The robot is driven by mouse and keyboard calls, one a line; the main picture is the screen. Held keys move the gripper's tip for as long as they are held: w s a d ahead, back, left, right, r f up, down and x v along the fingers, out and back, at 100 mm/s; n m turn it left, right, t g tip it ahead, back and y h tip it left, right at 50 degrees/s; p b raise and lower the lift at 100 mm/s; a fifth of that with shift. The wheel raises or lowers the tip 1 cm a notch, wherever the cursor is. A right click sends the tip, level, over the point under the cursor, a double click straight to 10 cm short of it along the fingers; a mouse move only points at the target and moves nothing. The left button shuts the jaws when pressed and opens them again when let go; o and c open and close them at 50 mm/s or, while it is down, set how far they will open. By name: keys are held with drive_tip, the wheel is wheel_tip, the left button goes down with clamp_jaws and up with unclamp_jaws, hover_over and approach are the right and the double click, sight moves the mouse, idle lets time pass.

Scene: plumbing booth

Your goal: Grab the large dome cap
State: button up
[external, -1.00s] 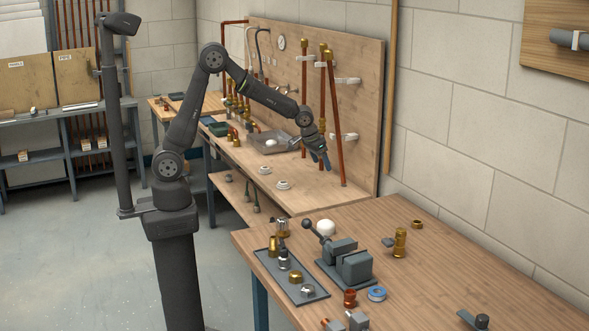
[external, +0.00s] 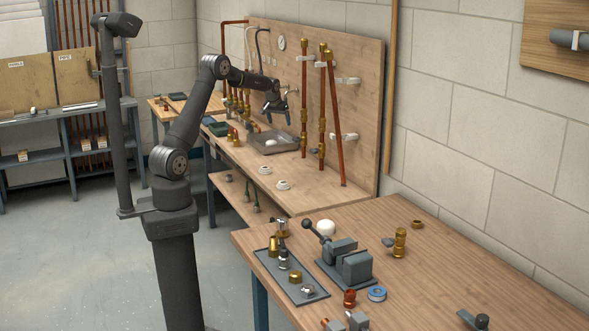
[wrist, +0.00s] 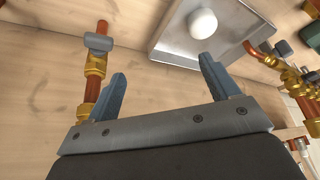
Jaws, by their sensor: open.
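A smooth white dome cap (external: 271,142) sits inside the grey metal tray (external: 291,147) on the back bench. In the wrist view the dome (wrist: 203,23) is at the top, beyond the fingertips, inside the tray (wrist: 171,45). My gripper (external: 276,118) is above the tray area, apart from the dome. In the wrist view my gripper (wrist: 162,68) has its two blue-grey fingers spread with nothing between them. Another white dome (external: 326,228) stands on the front table behind the vise. I cannot tell which of the two is larger.
Copper pipes with brass fittings (external: 322,120) stand by the wooden backboard, right of the tray. Brass-fitted pipes (external: 233,104) crowd its left. Two small white fittings (external: 283,185) lie on the bench in front. The front table holds a vise (external: 345,262) and a fittings tray.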

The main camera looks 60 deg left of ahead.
drive_tip(key=s+a+n, duration=0.1)
drive_tip(key=s+a, duration=0.2)
drive_tip(key=a, duration=0.5)
approach(271, 141)
drive_tip(key=x, duration=0.5)
drive_tip(key=shift+w, duration=0.35)
drive_tip(key=shift+s+a+x, duration=0.1)
drive_tip(key=shift+x, duration=1.3)
drive_tip(key=shift+s+a+x, duration=0.15)
drive_tip(key=shift+x, duration=1.2)
drive_tip(key=shift+c, duration=0.4)
drive_tip(key=c, duration=1)
